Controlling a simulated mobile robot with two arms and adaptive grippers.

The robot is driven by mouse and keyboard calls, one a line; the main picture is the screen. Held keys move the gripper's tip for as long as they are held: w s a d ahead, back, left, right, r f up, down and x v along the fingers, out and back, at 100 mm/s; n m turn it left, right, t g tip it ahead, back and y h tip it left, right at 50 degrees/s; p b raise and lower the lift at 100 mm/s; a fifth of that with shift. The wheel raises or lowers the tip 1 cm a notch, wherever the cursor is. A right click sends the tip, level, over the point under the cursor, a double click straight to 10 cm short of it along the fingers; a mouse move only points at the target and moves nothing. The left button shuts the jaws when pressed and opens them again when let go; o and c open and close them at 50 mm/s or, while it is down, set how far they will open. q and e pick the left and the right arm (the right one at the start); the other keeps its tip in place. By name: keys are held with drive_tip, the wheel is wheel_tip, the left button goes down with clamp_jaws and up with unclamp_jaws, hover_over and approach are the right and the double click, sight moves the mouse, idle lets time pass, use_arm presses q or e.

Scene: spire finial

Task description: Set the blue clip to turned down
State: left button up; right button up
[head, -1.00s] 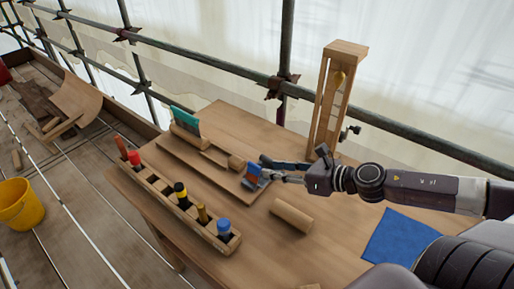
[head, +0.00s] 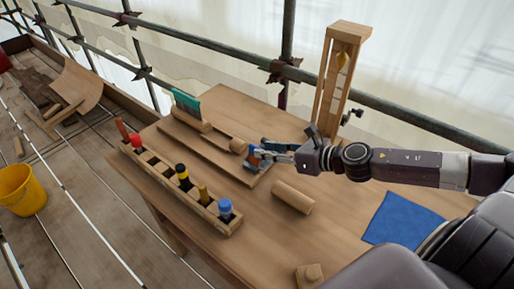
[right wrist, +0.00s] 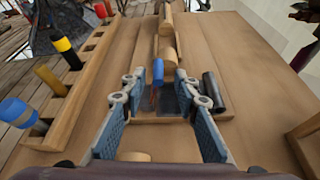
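The blue clip (head: 253,157) is a small blue piece with some red beside it, at the near right end of a wooden board (head: 226,164) on the bench. In the right wrist view the clip (right wrist: 158,70) shows as a short blue cylinder standing up between my fingertips. My right gripper (head: 266,153) reaches in from the right. In its own view the gripper (right wrist: 160,82) is open, with a gap between the pads and the clip in that gap. I cannot tell whether a finger touches it. My left gripper is not in view.
A teal piece (head: 186,103) stands at the board's far end. A wooden rack (head: 170,184) with several coloured-top tools lies along the left. A loose wooden cylinder (head: 292,197), a blue cloth (head: 403,218) and a tall wooden frame (head: 338,85) are nearby.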

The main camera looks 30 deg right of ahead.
sight(257, 147)
drive_tip(key=shift+w+a+f+p, duration=0.1)
drive_tip(key=shift+w+a+p, duration=0.25)
drive_tip(key=shift+w, duration=0.3)
drive_tip(key=shift+w+a, duration=0.1)
drive_tip(key=shift+w, duration=0.1)
drive_tip(key=shift+w+a+f+p, duration=0.2)
drive_tip(key=shift+w+f+p, duration=0.05)
drive_tip(key=shift+w+p, duration=0.25)
drive_tip(key=shift+w+a+f+p, duration=0.3)
drive_tip(key=shift+w+f, duration=0.05)
clamp_jaws()
